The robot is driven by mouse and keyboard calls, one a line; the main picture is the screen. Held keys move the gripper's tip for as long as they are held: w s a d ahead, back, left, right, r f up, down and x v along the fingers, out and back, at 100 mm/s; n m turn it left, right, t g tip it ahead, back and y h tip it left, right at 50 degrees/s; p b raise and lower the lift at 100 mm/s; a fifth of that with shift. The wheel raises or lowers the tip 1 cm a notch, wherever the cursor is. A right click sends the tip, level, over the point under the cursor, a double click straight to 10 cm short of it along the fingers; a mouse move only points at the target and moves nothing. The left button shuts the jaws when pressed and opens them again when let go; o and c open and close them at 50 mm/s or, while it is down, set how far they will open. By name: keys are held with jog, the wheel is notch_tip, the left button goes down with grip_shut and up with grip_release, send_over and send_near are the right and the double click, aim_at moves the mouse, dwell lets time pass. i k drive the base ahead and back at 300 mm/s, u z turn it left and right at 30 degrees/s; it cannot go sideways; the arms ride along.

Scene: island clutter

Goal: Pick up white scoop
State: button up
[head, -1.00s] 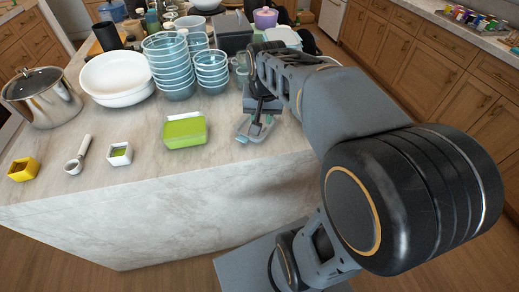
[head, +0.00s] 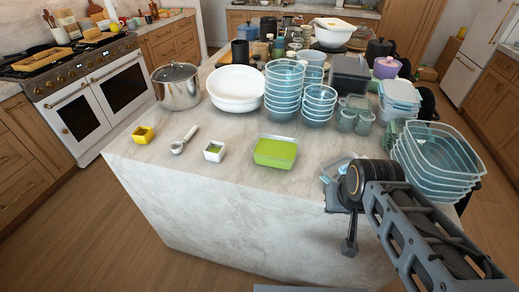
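The white scoop (head: 184,139) lies on the marble island top near its front edge, at left in the head view. Its round bowl is toward the lower left and its handle runs up to the right. It stands between a yellow square cup (head: 143,134) and a small white square cup (head: 214,151). My gripper (head: 349,249) hangs from my arm at the lower right, in front of the island's front face, well to the right of the scoop. Its fingers show as a small dark shape, so whether it is open is unclear. Nothing shows held in it.
A green-filled container (head: 275,152) and a clear container (head: 334,171) lie along the front edge. Behind stand a steel pot (head: 177,88), white bowls (head: 236,89) and stacked blue bowls (head: 284,90). Stacked clear trays (head: 432,160) stand at right. The floor (head: 110,235) at front left is clear.

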aim_at(176, 148)
jog(key=k, duration=0.5)
jog(key=u, duration=1.1)
jog(key=i, duration=0.4)
jog(key=u, duration=0.05)
